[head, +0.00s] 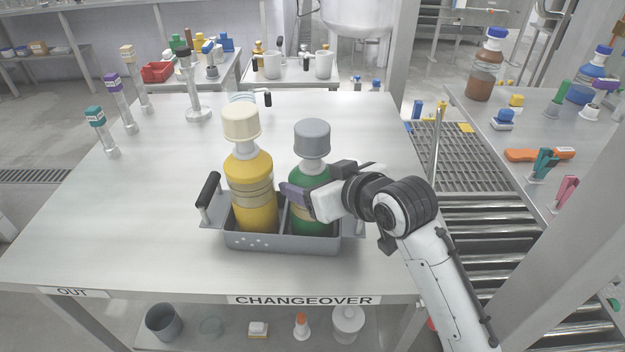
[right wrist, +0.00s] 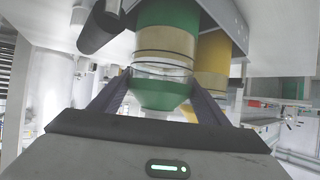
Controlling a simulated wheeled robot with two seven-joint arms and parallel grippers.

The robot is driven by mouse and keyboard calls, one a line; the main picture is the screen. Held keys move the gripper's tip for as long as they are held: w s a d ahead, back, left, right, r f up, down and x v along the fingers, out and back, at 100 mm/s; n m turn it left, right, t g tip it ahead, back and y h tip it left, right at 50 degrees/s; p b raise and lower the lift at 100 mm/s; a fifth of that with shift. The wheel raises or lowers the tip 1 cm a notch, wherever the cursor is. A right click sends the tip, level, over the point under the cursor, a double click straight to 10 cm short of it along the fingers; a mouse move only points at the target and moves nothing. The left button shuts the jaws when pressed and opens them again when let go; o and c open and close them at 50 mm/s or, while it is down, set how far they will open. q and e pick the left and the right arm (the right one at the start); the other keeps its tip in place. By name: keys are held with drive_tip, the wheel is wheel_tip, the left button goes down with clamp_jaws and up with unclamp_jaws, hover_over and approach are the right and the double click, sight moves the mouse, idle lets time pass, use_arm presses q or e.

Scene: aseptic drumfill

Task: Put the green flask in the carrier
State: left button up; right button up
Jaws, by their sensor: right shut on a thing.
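The green flask (head: 298,213), with a grey cap, stands upright in the right compartment of the grey carrier (head: 282,243). Its base is hidden behind the carrier's front wall. My right gripper (head: 296,194) comes in from the right and is shut on the flask's upper body, below the cap. In the right wrist view, the fingers lie on both sides of the green flask (right wrist: 160,95), with the carrier wall (right wrist: 228,18) above. My left gripper is not in view.
A yellow flask (head: 250,175) with a cream cap fills the carrier's left compartment. A black handle (head: 208,189) rises at the carrier's left end. Capped tubes (head: 98,121) stand on the table's far left. The table (head: 110,220) is clear left of the carrier.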

drive_tip(key=shift+r, duration=0.2)
drive_tip(key=o, duration=1.8)
drive_tip(key=shift+f, duration=0.25)
drive_tip(key=shift+r, duration=0.2)
drive_tip(key=p+v, duration=0.1)
drive_tip(key=v, duration=1.1)
drive_tip(key=shift+f, duration=0.1)
